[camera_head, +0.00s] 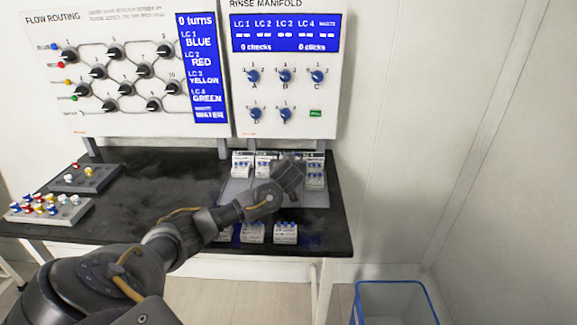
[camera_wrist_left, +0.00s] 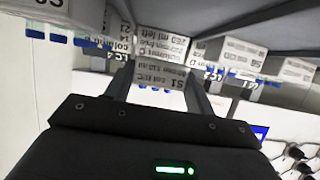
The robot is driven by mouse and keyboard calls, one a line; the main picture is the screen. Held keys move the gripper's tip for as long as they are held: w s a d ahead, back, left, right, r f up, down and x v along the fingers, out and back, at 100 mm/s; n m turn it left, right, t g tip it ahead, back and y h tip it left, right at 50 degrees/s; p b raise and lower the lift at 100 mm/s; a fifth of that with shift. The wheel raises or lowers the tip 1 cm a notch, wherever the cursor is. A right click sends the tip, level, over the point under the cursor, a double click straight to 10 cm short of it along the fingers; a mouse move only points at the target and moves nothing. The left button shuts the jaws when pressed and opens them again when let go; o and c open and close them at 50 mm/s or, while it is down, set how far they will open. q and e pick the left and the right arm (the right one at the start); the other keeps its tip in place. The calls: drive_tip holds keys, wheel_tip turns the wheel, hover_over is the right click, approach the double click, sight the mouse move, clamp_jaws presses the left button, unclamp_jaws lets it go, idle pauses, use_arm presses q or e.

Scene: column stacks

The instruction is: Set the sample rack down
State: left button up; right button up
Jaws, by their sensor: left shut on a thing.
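My left gripper (camera_head: 290,177) is over the right part of a grey mat (camera_head: 235,192) on the black bench. In the left wrist view, its two fingers (camera_wrist_left: 160,88) are shut on a white sample rack (camera_wrist_left: 160,76) with printed text and an "S1" mark. In the head view my gripper largely hides this rack. I cannot tell whether it touches the mat. Similar white racks with blue parts stand close by: one at the mat's back left (camera_head: 242,164), one beside it (camera_head: 265,165), and one right of my gripper (camera_head: 315,180). My right gripper is not in view.
Several more white racks (camera_head: 285,233) stand along the bench's front edge, partly behind my arm. Two trays of coloured pieces (camera_head: 47,209) lie at the left. Flow routing (camera_head: 120,75) and rinse manifold (camera_head: 285,80) panels stand behind. A blue-rimmed bin (camera_head: 393,284) is at lower right.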

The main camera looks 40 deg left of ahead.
use_arm(q)
drive_tip(key=shift+a+f, duration=0.1)
drive_tip(key=shift+f, duration=0.5)
